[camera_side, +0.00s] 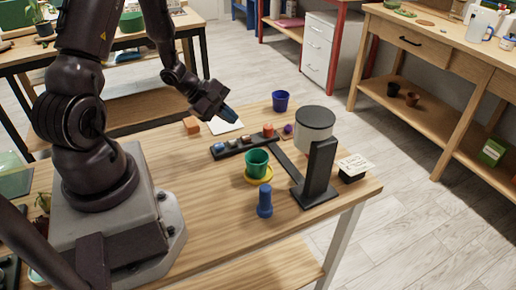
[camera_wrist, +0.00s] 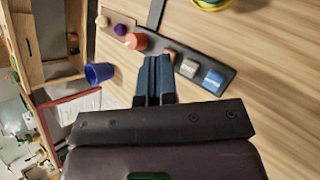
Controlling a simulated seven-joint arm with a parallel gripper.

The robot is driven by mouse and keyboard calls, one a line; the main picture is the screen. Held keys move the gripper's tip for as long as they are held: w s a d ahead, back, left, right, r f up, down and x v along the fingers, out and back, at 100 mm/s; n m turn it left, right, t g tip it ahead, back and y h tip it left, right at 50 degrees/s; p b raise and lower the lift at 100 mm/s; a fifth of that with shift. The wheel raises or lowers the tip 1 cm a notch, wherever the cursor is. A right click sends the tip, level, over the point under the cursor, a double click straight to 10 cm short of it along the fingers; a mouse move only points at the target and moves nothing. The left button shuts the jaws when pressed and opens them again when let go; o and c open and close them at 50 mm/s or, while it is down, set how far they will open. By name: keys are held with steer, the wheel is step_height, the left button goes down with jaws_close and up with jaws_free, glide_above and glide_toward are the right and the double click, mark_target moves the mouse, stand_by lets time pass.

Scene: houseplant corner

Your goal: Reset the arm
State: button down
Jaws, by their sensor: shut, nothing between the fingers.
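My gripper (camera_side: 230,114) is raised above the table, over a white sheet near the far edge. In the wrist view its two blue fingers (camera_wrist: 153,62) lie side by side, shut with nothing between them. Below them is a dark tray (camera_wrist: 226,73) holding small items, among them a grey one and a blue one. The fingers hide part of this tray. The gripper appears apart from everything on the table.
A green pot (camera_side: 256,162) stands on a yellow saucer (camera_side: 259,180). A blue bottle-like object (camera_side: 265,202) and a black stand (camera_side: 320,170) with a pale cylinder are nearby. A blue pot (camera_side: 280,101) stands at the far edge.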

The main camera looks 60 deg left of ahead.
steer(key=s+d+r+m+g+y, duration=0.1)
steer(key=s+d+r+m+y, duration=0.1)
steer(key=s+d+r+m, duration=0.3)
steer(key=s+d+r+m+g+y, duration=0.1)
steer(key=s+d+r+m, duration=0.4)
steer(key=d+r+m, duration=0.6)
step_height(320, 180, up, 9)
steer(key=m+y, duration=0.1)
steer(key=m, duration=0.5)
steer(key=shift+d+g, duration=0.25)
steer(key=shift+g, duration=0.05)
stand_by(0.7)
